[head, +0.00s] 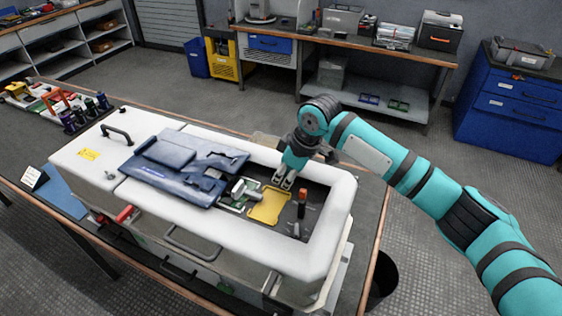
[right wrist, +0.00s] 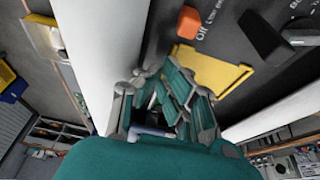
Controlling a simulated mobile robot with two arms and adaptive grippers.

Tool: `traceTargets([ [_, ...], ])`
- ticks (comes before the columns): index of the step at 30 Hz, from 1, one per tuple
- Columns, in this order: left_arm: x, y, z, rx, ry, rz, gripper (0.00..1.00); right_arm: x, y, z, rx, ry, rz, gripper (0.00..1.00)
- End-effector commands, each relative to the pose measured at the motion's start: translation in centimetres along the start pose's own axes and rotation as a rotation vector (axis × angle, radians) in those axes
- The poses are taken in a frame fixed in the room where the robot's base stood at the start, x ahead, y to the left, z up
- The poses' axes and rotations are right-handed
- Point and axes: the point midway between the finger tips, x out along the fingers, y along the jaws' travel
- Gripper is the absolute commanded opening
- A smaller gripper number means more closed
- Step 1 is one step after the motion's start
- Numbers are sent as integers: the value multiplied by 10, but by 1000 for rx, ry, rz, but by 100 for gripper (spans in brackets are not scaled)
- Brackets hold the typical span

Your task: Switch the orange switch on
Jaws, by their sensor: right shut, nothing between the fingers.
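The orange switch (head: 302,196) stands in the dark recessed panel at the right end of a white case (head: 335,215). In the right wrist view the orange switch (right wrist: 188,21) is near the top, with the printed word "Off" beside it. My right gripper (head: 284,181) is over the panel, just left of and behind the switch, apart from it. In the wrist view the right gripper (right wrist: 162,84) is shut and empty, its fingers below the switch in the picture. My left gripper is not in view.
A yellow plate (head: 269,206) lies in the panel left of the switch; a black knob (right wrist: 272,38) is near it. The case's raised white rim surrounds the recess. A blue cover (head: 180,168) lies on the case's left part. The case stands on a workbench (head: 374,235).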

Motion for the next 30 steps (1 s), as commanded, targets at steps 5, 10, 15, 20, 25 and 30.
traceTargets([
  [5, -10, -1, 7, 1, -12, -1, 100, -6, -1, 16, -1, -2, -2, 0],
  [10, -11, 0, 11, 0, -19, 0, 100, -7, -1, 19, -2, -1, -2, 0],
  [15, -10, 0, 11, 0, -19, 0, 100, -6, -1, 19, -2, -1, -2, 0],
  [20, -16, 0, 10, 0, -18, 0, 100, -10, -1, 23, -1, -1, -3, 0],
  [25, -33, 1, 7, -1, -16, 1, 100, -18, -1, 43, 1, -3, -5, 0],
  [30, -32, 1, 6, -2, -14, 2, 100, -17, -1, 48, -1, -3, -2, 0],
])
